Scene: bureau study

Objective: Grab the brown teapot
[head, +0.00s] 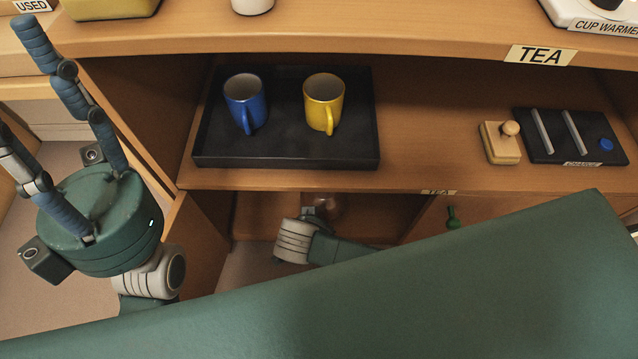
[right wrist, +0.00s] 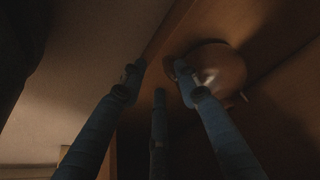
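The brown teapot (right wrist: 222,66) shows as a rounded, shiny brown body in the right wrist view, dim and partly behind a finger. In the head view, a small brownish shape (head: 327,206) in the lower compartment looks like it, mostly hidden. My right gripper (right wrist: 158,80) is open, its three blue fingers spread with nothing between them. The teapot is beyond the right-hand finger; I cannot tell whether they touch. My left gripper (head: 22,85) is open and empty at the far left of the head view.
A black tray (head: 285,153) on the shelf holds a blue mug (head: 245,103) and a yellow mug (head: 324,103). A wooden block with a knob (head: 501,142) and a dark charger panel (head: 560,151) stand to the right. My green arm covers the lower right. Cabinet walls enclose the lower compartment.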

